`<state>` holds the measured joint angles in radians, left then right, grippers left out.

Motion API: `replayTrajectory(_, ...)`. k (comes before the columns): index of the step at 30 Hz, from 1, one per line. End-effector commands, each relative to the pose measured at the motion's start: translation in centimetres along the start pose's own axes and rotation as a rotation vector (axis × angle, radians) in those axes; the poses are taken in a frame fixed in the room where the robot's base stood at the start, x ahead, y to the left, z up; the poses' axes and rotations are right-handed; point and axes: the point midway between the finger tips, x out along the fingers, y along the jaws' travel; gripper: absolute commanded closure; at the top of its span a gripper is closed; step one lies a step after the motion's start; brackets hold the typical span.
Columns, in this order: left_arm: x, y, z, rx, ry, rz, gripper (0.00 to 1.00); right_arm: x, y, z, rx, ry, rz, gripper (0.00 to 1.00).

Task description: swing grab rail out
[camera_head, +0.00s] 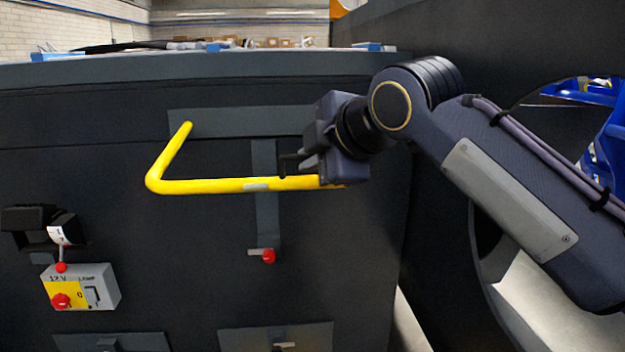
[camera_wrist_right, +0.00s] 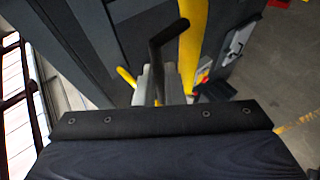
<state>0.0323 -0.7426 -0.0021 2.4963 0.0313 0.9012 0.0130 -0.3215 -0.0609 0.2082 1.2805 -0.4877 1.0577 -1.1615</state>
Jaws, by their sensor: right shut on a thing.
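The yellow grab rail (camera_head: 215,186) is on the dark chassis panel in the head view. Its left end meets the panel's upper bracket strip, and its long bar runs to the right into my right gripper. My right gripper (camera_head: 302,168) is shut on the rail near the bar's right end, and its body hides that end. In the right wrist view the yellow rail (camera_wrist_right: 192,45) runs up from beside the dark finger of the right gripper (camera_wrist_right: 160,82). My left gripper is not in view.
Below the rail sits a small latch with a red knob (camera_head: 268,256). A grey 12 V switch box (camera_head: 82,288) with red knobs is at lower left, under a black bracket (camera_head: 35,222). A large dark panel stands at the right, near my right arm.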

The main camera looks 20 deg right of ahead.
Motion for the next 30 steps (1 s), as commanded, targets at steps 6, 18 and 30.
replayTrajectory(6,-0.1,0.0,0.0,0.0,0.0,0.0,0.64,-1.2,2.6,-0.3,0.005,-0.003,-0.001,1.0)
replayTrajectory(18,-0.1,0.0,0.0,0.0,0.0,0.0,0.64,-1.8,4.0,-0.5,0.006,-0.005,0.003,1.0)
replayTrajectory(30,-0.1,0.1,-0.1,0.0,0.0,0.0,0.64,-1.9,4.1,-0.4,0.007,-0.006,0.006,0.78)
